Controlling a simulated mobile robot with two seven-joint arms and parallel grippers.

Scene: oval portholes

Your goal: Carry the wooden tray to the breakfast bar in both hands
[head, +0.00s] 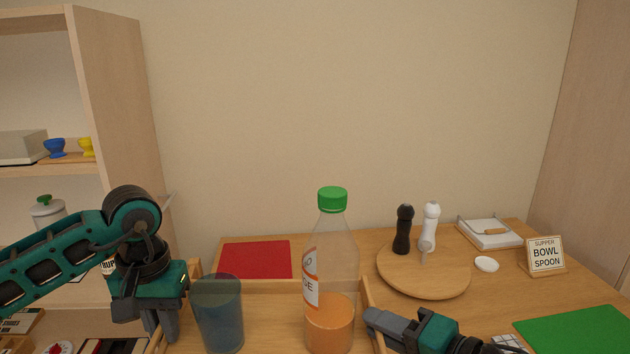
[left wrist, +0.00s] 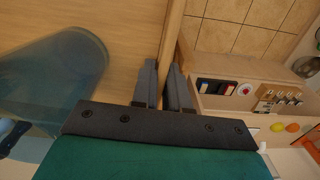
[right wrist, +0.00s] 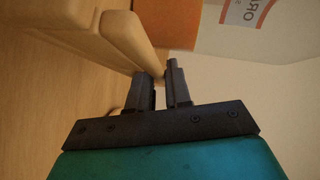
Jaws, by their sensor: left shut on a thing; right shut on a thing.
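The wooden tray (head: 272,287) is at the bottom of the head view, its near part cut off. It carries a blue see-through glass (head: 218,315) and an orange juice bottle (head: 331,270) with a green cap, both upright. My left gripper (head: 165,328) is shut on the tray's left side; the left wrist view shows the wooden edge (left wrist: 171,38) between the fingers (left wrist: 163,82). My right gripper (head: 371,318) is shut on the tray's right side, also in the right wrist view (right wrist: 158,82). I cannot tell whether the tray touches the wooden top (head: 490,298) behind it.
On the wooden top are a red mat (head: 255,259), a round board (head: 425,280) with black (head: 403,232) and white (head: 430,225) mills, a small white dish (head: 487,264), a "SUPPER BOWL SPOON" sign (head: 546,254) and a green mat (head: 580,332). A shelf unit (head: 110,100) stands left.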

